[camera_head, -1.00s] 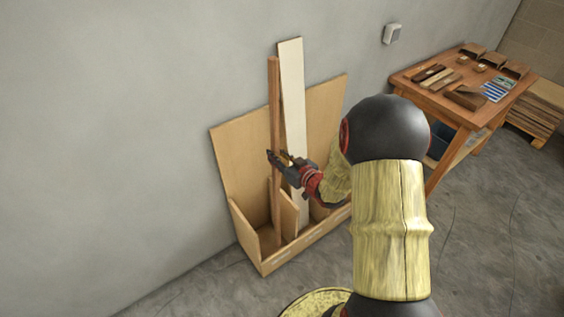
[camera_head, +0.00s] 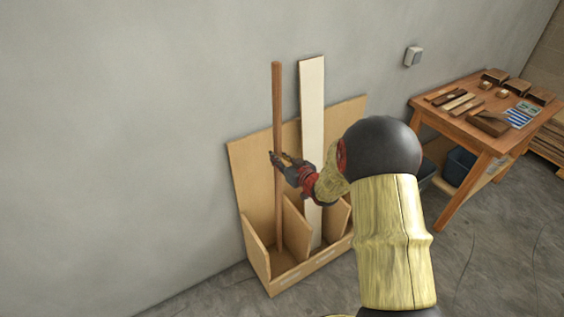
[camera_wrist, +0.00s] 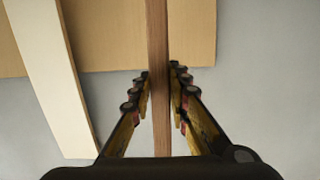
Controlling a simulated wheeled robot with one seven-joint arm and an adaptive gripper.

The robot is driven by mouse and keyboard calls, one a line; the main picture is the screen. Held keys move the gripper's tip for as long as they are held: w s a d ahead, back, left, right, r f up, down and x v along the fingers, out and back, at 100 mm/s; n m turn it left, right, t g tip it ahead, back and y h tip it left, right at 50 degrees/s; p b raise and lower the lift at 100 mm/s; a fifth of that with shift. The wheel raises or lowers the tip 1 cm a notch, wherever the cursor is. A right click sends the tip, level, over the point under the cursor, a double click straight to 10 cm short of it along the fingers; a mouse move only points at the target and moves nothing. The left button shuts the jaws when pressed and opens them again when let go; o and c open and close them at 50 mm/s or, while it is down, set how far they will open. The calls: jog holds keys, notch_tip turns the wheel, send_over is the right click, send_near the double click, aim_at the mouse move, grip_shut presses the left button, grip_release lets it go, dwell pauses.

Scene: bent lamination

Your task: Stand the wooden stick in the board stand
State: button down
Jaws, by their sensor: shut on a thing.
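The wooden stick (camera_head: 277,105) is long, slim and brown. It stands nearly upright in the left compartment of the board stand (camera_head: 245,175), a light wooden box with a tall back panel and dividers. Its lower end shows low inside that compartment; I cannot tell whether it touches the floor of it. My gripper (camera_head: 279,160) is shut on the stick around mid-height. In the wrist view the stick (camera_wrist: 158,40) runs between the two fingers (camera_wrist: 160,75).
A pale board (camera_head: 312,100) stands in the compartment to the right of the stick and leans back. A grey wall (camera_head: 120,120) is behind the stand. A wooden workbench (camera_head: 470,130) with wood pieces stands at the right, a dark bin (camera_head: 459,165) beneath it.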

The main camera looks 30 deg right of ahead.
jog(key=b, duration=1)
send_over(280, 196)
notch_tip(280, 196, down, 14)
jog(key=shift+w+r, duration=0.1)
jog(key=shift+f, duration=3.95)
jog(key=shift+w, duration=0.1)
jog(key=shift+g, duration=0.4)
jog(key=shift+w+a, duration=0.15)
jog(key=shift+w, duration=2.25)
